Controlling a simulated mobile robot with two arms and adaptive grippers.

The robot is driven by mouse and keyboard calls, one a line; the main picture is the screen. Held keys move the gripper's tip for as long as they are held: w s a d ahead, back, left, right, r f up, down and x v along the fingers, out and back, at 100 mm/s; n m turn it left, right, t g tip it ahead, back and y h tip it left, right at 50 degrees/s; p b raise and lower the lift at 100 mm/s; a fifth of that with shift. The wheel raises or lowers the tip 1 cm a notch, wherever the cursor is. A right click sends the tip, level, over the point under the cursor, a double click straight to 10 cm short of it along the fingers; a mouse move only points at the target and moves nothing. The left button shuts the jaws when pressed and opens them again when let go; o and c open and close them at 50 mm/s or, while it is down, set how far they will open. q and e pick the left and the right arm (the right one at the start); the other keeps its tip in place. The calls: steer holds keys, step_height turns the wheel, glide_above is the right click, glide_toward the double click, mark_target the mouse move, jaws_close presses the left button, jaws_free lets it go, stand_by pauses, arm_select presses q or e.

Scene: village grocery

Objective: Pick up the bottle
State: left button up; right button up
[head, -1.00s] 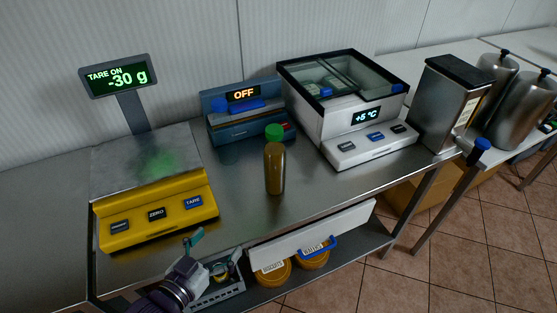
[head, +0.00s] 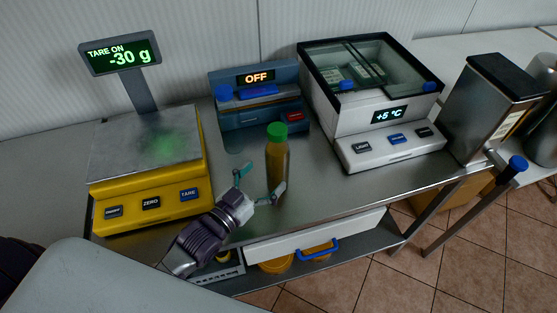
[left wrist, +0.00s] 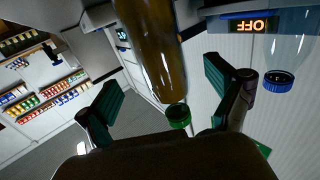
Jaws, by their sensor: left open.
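The bottle (head: 277,165) is brown with a green cap and stands upright on the steel counter in the head view. My left gripper (head: 259,182) is open, with its fingers close to the front left of the bottle. In the left wrist view the bottle (left wrist: 153,45) shows large at the top centre, ahead of the two spread green finger pads (left wrist: 160,103). I cannot tell whether a finger touches it. My right gripper does not show.
A yellow scale (head: 150,205) stands left of the bottle. A blue device reading OFF (head: 262,117) is behind it. A white cooler box (head: 352,150) stands to the right, then a steel dispenser (head: 485,115). A drawer with a blue handle (head: 318,249) is below the counter.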

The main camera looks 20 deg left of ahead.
mark_target(278, 161)
arm_select(q)
steer(key=shift+w+d+r+p, duration=0.15)
steer(key=shift+w+p, duration=0.15)
steer(key=shift+w, duration=0.25)
steer(key=shift+w+d+r+p, duration=0.15)
steer(key=shift+w+p, duration=0.15)
steer(key=shift+w, duration=0.25)
steer(key=x, duration=0.3)
steer(key=shift+w+f+p, duration=0.15)
steer(key=shift+f+p, duration=0.1)
steer(key=shift+p, duration=0.15)
steer(key=shift+w+d, duration=0.1)
steer(key=c, duration=1.6)
steer(key=shift+r, duration=0.1)
steer(key=shift+c, duration=0.6)
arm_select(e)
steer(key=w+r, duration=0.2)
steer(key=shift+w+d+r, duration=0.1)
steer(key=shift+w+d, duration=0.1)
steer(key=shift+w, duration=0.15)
